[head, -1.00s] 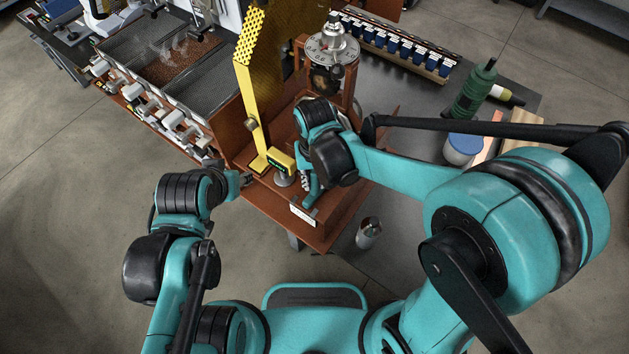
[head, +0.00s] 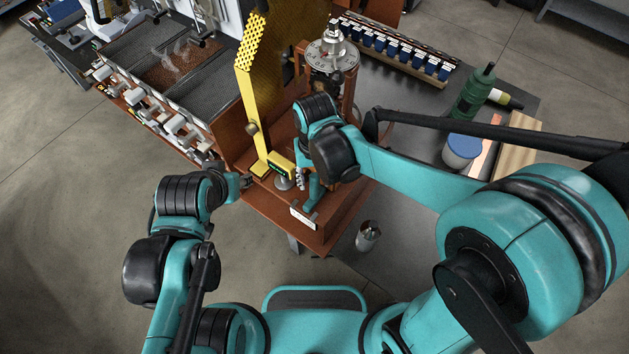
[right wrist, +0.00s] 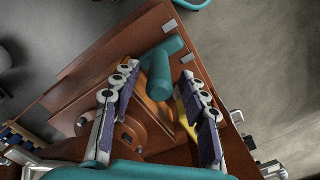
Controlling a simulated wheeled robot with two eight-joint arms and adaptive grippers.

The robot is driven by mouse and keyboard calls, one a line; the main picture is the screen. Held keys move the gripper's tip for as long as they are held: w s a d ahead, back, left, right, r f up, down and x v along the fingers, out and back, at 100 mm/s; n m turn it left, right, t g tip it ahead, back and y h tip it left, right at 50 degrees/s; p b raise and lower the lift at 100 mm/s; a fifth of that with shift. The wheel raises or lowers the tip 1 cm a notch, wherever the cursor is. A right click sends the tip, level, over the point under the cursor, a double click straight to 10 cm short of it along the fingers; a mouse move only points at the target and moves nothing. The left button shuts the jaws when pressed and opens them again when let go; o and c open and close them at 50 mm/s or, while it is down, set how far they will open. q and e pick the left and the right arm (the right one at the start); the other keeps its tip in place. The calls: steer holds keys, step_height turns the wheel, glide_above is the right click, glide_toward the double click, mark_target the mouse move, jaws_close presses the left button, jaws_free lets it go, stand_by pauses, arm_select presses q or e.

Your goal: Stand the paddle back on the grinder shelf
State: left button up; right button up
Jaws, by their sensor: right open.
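A teal T-shaped piece, which I take to be the paddle (right wrist: 160,78), shows between my right fingers in the right wrist view. In the head view it shows (head: 313,193) just below my right wrist, over the brown shelf (head: 334,214). My right gripper (right wrist: 164,108) is open, with one finger on each side of the piece; I cannot tell whether either touches it. The paddle's lower part is hidden. My left gripper (head: 245,182) is at the left edge of the brown stand, apart from the paddle; its jaws are too small to read.
A tall yellow post (head: 251,100) rises close to the left of my right wrist. A metal-topped machine (head: 331,56) stands behind.

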step_height(320, 180, up, 9)
steer(key=shift+r+p, duration=0.1)
steer(key=shift+p, duration=1)
steer(key=s+d+r+m+t, duration=0.1)
steer(key=s+d+t, duration=0.1)
steer(key=d, duration=0.7)
steer(key=s+d+r+t, duration=0.1)
steer(key=s+d+t, duration=0.2)
steer(key=d, duration=0.6)
steer(key=shift+r+m+t, duration=0.2)
steer(key=shift+m+t, duration=0.2)
steer(key=shift+t, duration=0.7)
steer(key=shift+a, duration=0.1)
